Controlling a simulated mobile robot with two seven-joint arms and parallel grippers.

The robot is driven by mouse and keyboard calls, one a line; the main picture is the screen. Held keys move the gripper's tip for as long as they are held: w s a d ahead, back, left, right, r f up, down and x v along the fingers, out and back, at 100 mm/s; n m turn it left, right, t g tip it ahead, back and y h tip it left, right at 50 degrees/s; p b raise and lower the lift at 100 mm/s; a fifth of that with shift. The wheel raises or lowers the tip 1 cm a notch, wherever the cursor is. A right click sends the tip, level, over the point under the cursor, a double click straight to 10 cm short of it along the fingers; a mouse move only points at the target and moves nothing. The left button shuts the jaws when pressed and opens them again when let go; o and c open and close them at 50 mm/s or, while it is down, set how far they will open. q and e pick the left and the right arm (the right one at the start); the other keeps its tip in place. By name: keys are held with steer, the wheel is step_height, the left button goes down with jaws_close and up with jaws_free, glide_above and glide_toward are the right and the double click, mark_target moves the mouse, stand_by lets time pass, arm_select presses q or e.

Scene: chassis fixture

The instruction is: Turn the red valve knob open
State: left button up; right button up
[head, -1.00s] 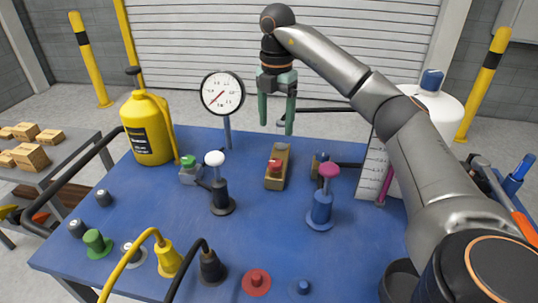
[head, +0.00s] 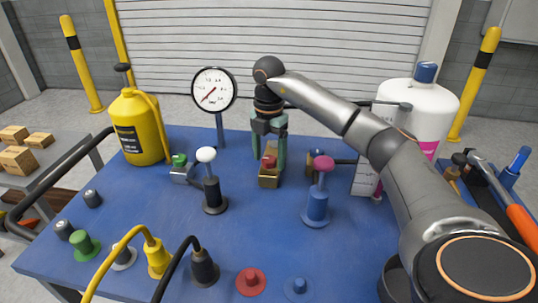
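The red valve knob (head: 269,161) sits on top of a small brass valve block (head: 269,179) near the back middle of the blue table. My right gripper (head: 269,165) points down over it. Its two green fingers are apart, one on each side of the knob, with a narrow gap seeming to show on both sides. Whether either finger touches the knob cannot be told. The right finger partly hides the block's right side. A round pressure gauge (head: 213,90) stands behind and to the left, its needle towards the lower left. My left gripper is not in view.
A green-knobbed valve (head: 180,162) and a white-topped post (head: 213,190) stand left of the block. A pink-topped blue post (head: 317,195) stands to its right. Yellow and black cables (head: 157,259) and a red button (head: 251,281) are in front. The blue tabletop (head: 255,225) between is clear.

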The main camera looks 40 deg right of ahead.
steer(key=c, duration=0.9)
steer(key=shift+c, duration=1.4)
jaws_close()
